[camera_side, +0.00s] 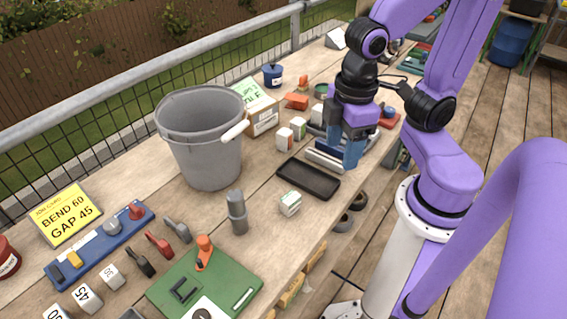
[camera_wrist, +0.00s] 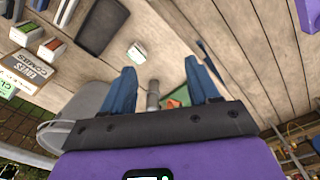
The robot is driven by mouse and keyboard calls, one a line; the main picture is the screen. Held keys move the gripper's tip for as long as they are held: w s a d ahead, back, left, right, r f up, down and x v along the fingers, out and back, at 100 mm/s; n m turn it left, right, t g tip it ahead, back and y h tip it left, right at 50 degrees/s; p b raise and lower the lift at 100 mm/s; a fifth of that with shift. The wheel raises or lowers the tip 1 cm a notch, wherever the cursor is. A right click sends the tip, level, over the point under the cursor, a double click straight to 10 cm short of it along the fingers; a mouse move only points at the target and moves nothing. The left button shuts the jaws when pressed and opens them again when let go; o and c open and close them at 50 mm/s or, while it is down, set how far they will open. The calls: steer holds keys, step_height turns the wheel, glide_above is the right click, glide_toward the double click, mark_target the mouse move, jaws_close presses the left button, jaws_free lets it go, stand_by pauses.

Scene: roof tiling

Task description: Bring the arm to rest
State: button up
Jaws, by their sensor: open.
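My gripper (camera_side: 343,155) points down over the right part of the wooden bench, with its blue fingers near dark and grey bars and beside a black tray (camera_side: 308,179). In the wrist view my gripper (camera_wrist: 163,75) has its two blue fingers spread wide with nothing held between them. A grey cylinder (camera_wrist: 153,96) and part of a green board (camera_wrist: 178,98) show beyond the gap. My purple arm is bent above the bench edge. The exact height of the fingertips over the bench is hard to tell.
A grey bucket (camera_side: 205,150) stands mid-bench. A small white-green box (camera_side: 290,203), the grey cylinder (camera_side: 237,212) and the green board (camera_side: 205,285) lie nearer. Boxes and small parts crowd behind the gripper. A metal railing (camera_side: 150,72) runs along the far side.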

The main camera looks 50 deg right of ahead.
steer(key=s, duration=0.1)
steer(key=s+d+n, duration=0.1)
steer(key=s, duration=0.1)
steer(key=shift+d+f+n, duration=0.3)
steer(key=shift+f, duration=0.1)
